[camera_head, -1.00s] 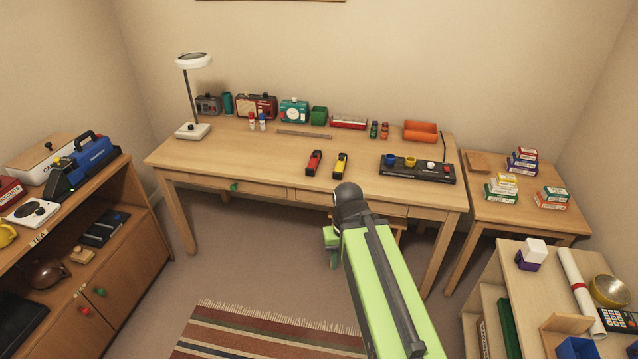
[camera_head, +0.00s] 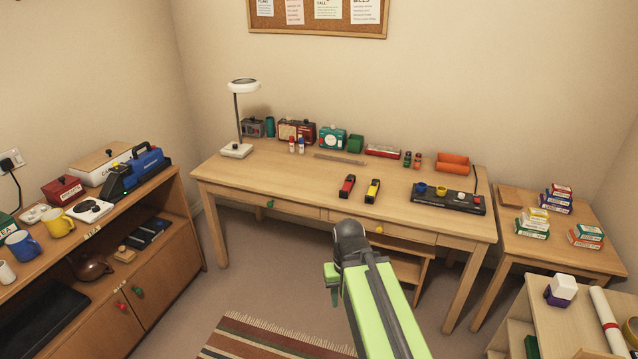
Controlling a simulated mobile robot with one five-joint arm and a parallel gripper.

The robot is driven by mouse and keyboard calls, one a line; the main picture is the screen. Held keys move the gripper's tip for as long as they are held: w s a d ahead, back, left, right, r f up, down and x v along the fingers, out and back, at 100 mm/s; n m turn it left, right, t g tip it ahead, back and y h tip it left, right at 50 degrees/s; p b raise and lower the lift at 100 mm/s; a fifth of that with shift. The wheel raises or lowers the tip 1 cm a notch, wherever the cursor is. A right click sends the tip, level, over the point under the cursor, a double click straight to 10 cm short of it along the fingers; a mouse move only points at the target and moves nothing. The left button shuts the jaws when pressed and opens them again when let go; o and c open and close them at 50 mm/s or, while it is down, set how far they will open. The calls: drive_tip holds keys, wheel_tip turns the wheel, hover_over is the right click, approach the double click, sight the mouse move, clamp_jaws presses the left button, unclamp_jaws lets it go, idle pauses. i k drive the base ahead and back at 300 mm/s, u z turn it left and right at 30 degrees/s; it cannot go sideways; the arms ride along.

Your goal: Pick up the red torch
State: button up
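The red torch (camera_head: 347,186) lies on the wooden desk (camera_head: 290,181) near its front edge, with a black end towards the edge. A yellow torch (camera_head: 372,190) lies just to its right, apart from it. My gripper (camera_head: 332,285) is at the end of my green arm, in front of the desk and lower in the picture than the red torch. It is not touching either torch. Its fingers are mostly hidden behind the arm, so I cannot tell whether they are open.
A lamp (camera_head: 236,149), radios (camera_head: 297,131) and a black tray with knobs (camera_head: 447,199) stand on the desk. A shelf unit (camera_head: 165,250) is at left, a side table (camera_head: 510,250) at right. A striped rug (camera_head: 262,338) lies on the floor before the desk.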

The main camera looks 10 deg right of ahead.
sight(344, 193)
drive_tip(key=u, duration=0.7)
drive_tip(key=i, duration=1.35)
drive_tip(key=u, duration=0.4)
drive_tip(key=i, duration=1.4)
drive_tip(key=z, duration=0.85)
drive_tip(key=i, duration=0.85)
drive_tip(key=z, duration=0.65)
